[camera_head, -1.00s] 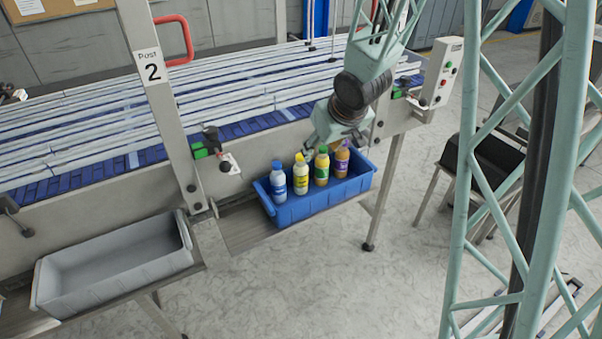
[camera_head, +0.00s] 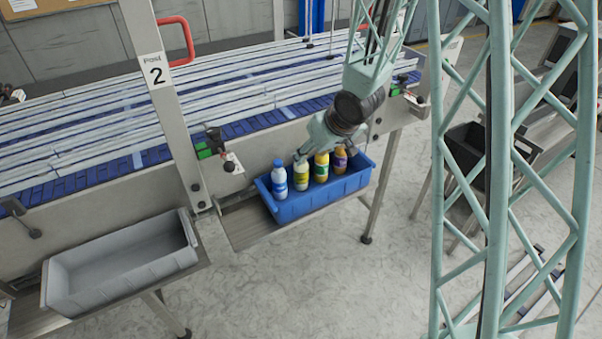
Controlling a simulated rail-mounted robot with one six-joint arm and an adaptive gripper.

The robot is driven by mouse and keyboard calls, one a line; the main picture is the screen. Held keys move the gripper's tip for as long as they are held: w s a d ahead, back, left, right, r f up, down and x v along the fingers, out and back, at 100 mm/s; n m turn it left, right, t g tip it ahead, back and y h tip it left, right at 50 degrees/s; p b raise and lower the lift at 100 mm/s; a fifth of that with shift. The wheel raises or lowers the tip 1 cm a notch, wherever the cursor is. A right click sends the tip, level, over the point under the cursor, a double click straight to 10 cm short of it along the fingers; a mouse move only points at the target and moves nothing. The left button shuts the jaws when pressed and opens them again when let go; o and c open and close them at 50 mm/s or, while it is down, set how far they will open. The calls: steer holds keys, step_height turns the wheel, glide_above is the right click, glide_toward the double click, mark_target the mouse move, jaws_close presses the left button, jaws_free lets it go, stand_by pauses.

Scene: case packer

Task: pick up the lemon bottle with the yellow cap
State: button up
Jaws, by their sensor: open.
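The lemon bottle (camera_head: 302,178) stands upright in a blue crate (camera_head: 306,206), second from the left in a row of bottles. Its label is pale yellow, and its yellow cap is now hidden behind my gripper. My gripper (camera_head: 302,160) is open and tilted, with its fingers at the top of the lemon bottle. I cannot tell whether they touch it. A blue-capped bottle (camera_head: 280,180) stands close on the left. A green-labelled yellow bottle (camera_head: 321,168) and an orange bottle with a purple label (camera_head: 340,160) stand on the right.
An empty grey crate (camera_head: 122,268) sits on a shelf at the lower left. The post marked 2 (camera_head: 163,110) rises left of the blue crate. A conveyor (camera_head: 120,135) runs behind. The crate's right part has free room.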

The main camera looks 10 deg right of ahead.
mark_target(304, 164)
steer(key=shift+b+x, duration=0.5)
steer(key=shift+x, duration=3.35)
steer(key=shift+w+a+f, duration=0.1)
steer(key=shift+w+f, duration=0.1)
steer(key=shift+f, duration=0.2)
steer(key=shift+f, duration=0.15)
steer(key=shift+x, duration=2.45)
steer(key=shift+w, duration=0.1)
steer(key=shift+c, duration=0.4)
steer(key=c, duration=1)
steer(key=shift+r, duration=0.2)
